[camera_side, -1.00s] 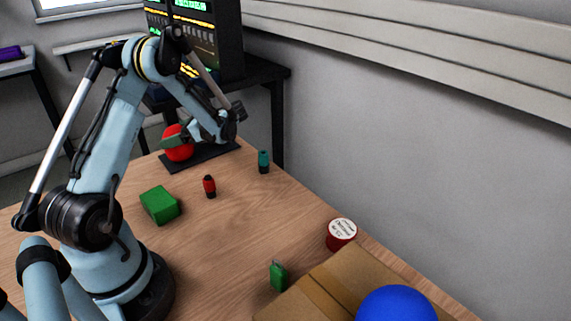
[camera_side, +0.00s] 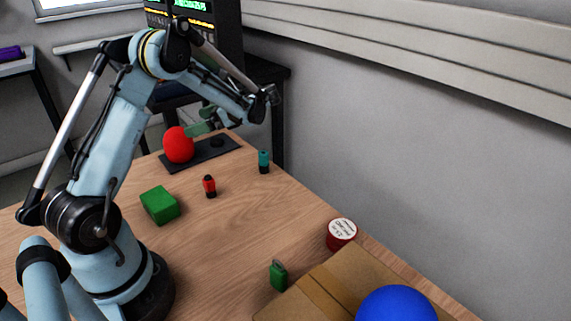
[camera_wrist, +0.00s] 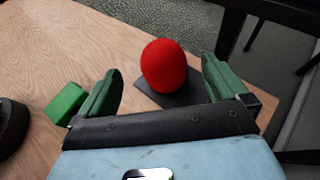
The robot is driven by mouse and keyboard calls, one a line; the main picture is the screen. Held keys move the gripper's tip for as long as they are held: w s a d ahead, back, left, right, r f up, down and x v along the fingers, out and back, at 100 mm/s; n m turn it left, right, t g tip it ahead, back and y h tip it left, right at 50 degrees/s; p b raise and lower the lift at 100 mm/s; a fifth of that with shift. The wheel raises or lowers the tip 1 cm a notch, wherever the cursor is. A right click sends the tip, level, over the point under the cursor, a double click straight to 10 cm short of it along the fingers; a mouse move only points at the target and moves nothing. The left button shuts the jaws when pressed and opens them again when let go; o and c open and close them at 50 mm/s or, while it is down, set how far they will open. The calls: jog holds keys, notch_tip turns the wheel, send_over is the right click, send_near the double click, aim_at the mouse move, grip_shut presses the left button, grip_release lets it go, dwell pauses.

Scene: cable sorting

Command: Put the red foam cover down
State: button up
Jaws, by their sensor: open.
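The red foam cover (camera_side: 178,145) is a rounded red piece standing upright on the left part of a flat black base (camera_side: 213,153) at the table's far end. It also shows in the wrist view (camera_wrist: 163,66), ahead of my fingers and framed between them, on the black base. My gripper (camera_side: 203,124) has green fingers and hangs just right of the cover, higher than the base. In the wrist view my gripper (camera_wrist: 163,88) is spread wide and holds nothing.
A green block (camera_side: 160,204), a red-and-black piece (camera_side: 209,186) and a teal-and-black piece (camera_side: 263,161) stand on the table. Nearer are a red tin (camera_side: 341,234), a small green item (camera_side: 278,275), a cardboard box (camera_side: 322,287) and a blue ball (camera_side: 396,304). The table's middle is clear.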

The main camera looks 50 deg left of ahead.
jog(key=w+d+r+n+t+h, duration=0.1)
jog(key=d+r+t, duration=0.1)
jog(key=d+t, duration=0.4)
jog(key=w+d+r+n+t+h, duration=0.1)
jog(key=w+d+r+t+h, duration=0.15)
jog(key=d, duration=0.45)
jog(key=s+d+n+t+h, duration=0.2)
jog(key=d+n+t+h, duration=0.1)
jog(key=d, duration=0.5)
jog(key=s+d+n+t+h, duration=0.3)
jog(key=d+n+t, duration=0.1)
jog(key=d, duration=0.5)
jog(key=shift+s+f+t, duration=0.25)
jog(key=shift+f+t, duration=0.05)
jog(key=shift+t, duration=0.35)
